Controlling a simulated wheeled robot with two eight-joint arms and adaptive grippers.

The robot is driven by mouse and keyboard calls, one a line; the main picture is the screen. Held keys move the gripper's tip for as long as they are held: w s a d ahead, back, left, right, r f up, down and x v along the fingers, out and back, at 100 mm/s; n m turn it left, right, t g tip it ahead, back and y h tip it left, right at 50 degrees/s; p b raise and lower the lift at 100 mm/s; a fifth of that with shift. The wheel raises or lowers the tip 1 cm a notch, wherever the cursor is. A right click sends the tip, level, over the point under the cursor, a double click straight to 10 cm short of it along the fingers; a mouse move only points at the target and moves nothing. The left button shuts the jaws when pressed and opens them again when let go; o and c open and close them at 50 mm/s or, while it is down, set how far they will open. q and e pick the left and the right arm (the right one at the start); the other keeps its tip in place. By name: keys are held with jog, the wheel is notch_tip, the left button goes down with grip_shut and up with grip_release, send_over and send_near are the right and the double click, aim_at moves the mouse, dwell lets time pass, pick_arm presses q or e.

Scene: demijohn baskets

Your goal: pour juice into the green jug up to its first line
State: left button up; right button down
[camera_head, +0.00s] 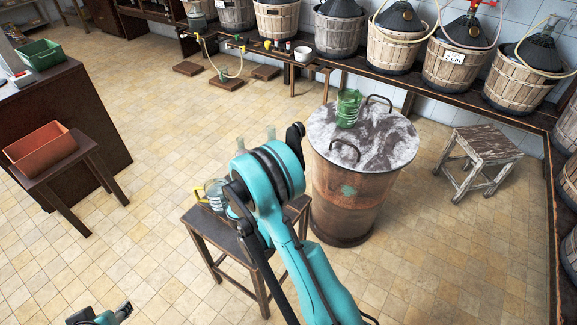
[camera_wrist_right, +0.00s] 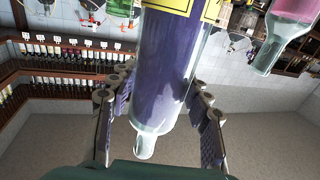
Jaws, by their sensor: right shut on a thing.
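The green jug (camera_head: 347,110) stands upright on the lid of a rusty barrel (camera_head: 345,195). Its lines are too small to read. My right gripper (camera_wrist_right: 160,88) is shut on a clear bottle with dark purple contents and a yellow label (camera_wrist_right: 165,75). Two clear bottle necks rise behind my right arm in the head view; I cannot tell which is the held one. My right gripper is mostly hidden there. My left gripper (camera_head: 124,311) is at the bottom left edge, its opening unclear.
A second bottle with pink contents (camera_wrist_right: 290,25) is beside the held one. A small table (camera_head: 212,232) bears a clear jug with a yellow handle (camera_head: 214,194). A stool (camera_head: 480,150) stands right of the barrel. Basketed demijohns (camera_head: 455,65) line the back bench.

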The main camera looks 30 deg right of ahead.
jog(key=w+a+r+n+t+y, duration=0.1)
jog(key=a+r+n+t+y, duration=0.2)
jog(key=a+n+y, duration=0.2)
jog(key=w+a+r+n+t+y, duration=0.1)
jog(key=a+r+n+t+y, duration=0.3)
jog(key=a+y, duration=0.5)
jog(key=a+n, duration=0.1)
jog(key=a, duration=0.4)
jog(key=shift+w+r+n+y, duration=0.25)
jog(key=shift+r+n+y, duration=0.05)
jog(key=shift+n, duration=0.1)
